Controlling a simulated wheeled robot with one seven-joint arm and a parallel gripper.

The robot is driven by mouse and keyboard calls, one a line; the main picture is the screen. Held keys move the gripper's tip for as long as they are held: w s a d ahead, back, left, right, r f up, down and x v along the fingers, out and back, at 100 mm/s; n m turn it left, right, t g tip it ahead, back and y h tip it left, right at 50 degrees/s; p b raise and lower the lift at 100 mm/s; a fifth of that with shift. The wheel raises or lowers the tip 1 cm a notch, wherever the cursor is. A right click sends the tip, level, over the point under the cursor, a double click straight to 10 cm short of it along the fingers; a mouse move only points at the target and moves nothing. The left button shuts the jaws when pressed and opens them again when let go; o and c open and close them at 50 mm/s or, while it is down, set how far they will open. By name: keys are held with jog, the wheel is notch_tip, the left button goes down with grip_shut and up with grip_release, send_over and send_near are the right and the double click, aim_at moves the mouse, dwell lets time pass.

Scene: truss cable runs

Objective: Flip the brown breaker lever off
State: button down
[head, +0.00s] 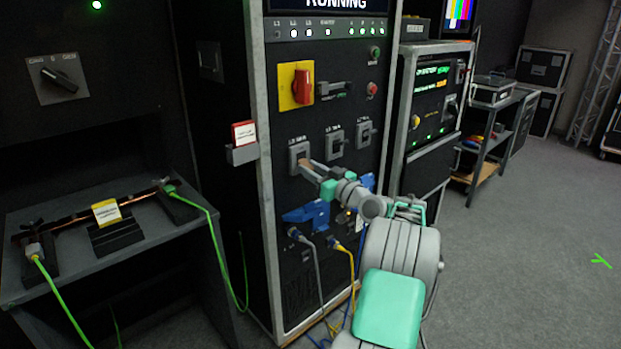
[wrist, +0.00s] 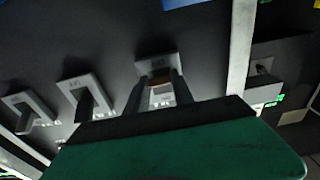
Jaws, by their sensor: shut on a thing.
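The brown breaker lever sits in a light grey frame (head: 299,157), the leftmost of three breakers on the tall black cabinet in the head view. In the wrist view the brown lever (wrist: 160,74) shows at its frame (wrist: 160,65), between my fingertips. My gripper (head: 311,171) reaches the cabinet face from the lower right. It also shows in the wrist view (wrist: 160,88), shut on the lever. In the head view, my fingers hide most of the lever. Which way the lever tilts is hard to tell.
Two similar breakers with dark levers stand to the right (head: 334,142) (head: 366,134). A red rotary switch (head: 302,86) on a yellow plate is above. Blue connectors (head: 305,213) and hanging cables (head: 351,262) are below.

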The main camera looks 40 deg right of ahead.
jog(key=shift+w+f+t+b, duration=0.1)
jog(key=shift+f+t+b, duration=0.45)
jog(key=shift+b, duration=0.55)
jog(key=shift+r, duration=0.3)
jog(key=c, duration=1.1)
grip_release()
jog(key=s, duration=0.2)
jog(key=s+f, duration=0.1)
jog(key=s, duration=0.4)
jog(key=shift+s+d+f, duration=0.1)
jog(key=shift+s+f, duration=0.05)
jog(key=shift+s, duration=0.2)
